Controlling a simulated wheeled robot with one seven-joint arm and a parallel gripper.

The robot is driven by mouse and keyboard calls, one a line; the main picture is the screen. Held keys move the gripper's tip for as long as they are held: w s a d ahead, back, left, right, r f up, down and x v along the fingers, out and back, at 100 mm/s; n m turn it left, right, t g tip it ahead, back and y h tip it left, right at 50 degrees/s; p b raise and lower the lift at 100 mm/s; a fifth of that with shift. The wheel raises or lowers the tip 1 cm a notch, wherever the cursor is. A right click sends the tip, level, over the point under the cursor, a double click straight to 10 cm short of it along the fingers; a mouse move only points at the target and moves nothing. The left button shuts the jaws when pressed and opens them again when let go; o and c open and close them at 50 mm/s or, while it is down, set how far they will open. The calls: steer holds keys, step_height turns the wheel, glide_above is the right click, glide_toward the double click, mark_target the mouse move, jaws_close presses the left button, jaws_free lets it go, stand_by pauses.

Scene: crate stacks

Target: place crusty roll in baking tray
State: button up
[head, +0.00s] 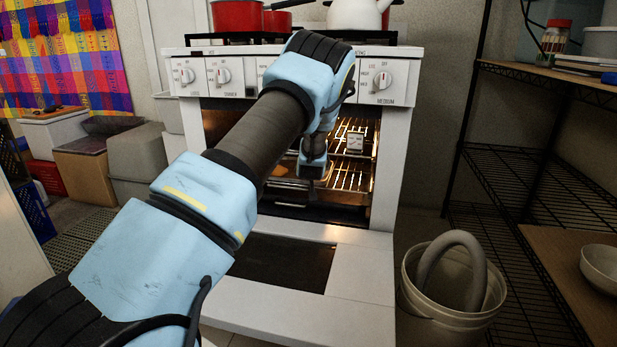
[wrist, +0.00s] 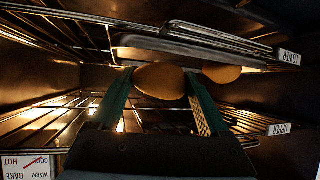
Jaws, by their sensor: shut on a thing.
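My gripper (wrist: 158,88) is inside the open oven, its two teal fingers shut on a brown, rounded crusty roll (wrist: 160,82). The wrist view seems upside down, as its labels are inverted. A flat grey baking tray (wrist: 190,52) lies across the upper part of that view, close to the held roll. I cannot tell whether the roll touches it. A second brown roll (wrist: 222,74) shows by the tray, just right of the held one. In the head view my gripper (head: 312,172) reaches into the oven, and my arm hides much of the opening.
The oven (head: 385,190) has wire racks (head: 350,178) and close side walls around my gripper. Its door (head: 350,265) is folded down in front. A small dial (head: 355,142) hangs at the upper rack. A bucket (head: 420,308) stands right of the door, by wire shelving (head: 520,205).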

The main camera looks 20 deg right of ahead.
steer(key=shift+f+b+x, duration=0.2)
steer(key=shift+b+x, duration=0.2)
steer(key=shift+x, duration=1.5)
steer(key=shift+s+a, duration=0.1)
steer(key=shift+f, duration=0.2)
steer(key=o, duration=1.2)
